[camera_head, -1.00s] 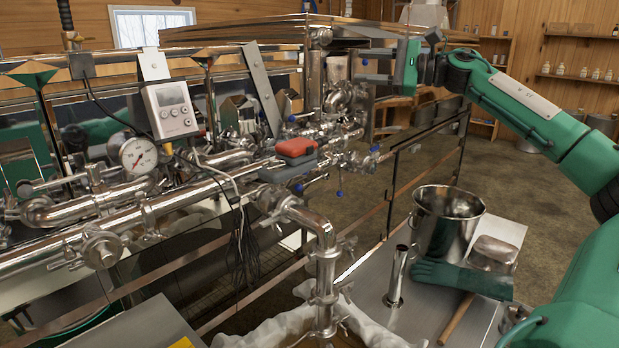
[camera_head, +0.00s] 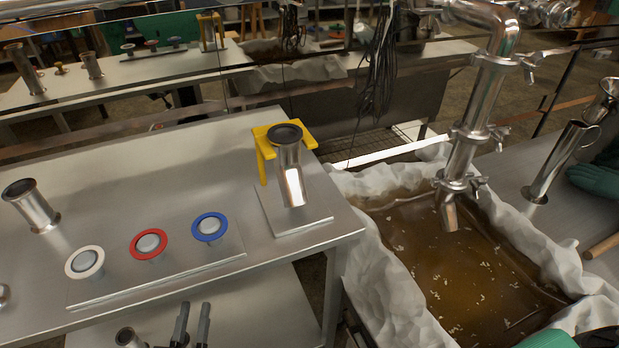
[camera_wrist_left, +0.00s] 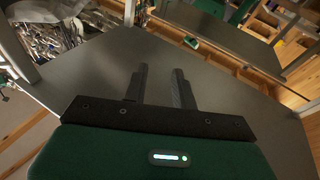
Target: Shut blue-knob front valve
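The blue-knob front valve does not show in the current head view; only a length of steel pipe with clamps (camera_head: 478,100) shows at the upper right. My left gripper (camera_head: 194,308) shows at the bottom of the head view as two dark upright fingers with a gap between them. It is low, by the front of the steel table. In the left wrist view its fingers (camera_wrist_left: 161,80) are apart with nothing between them, above a plain grey surface.

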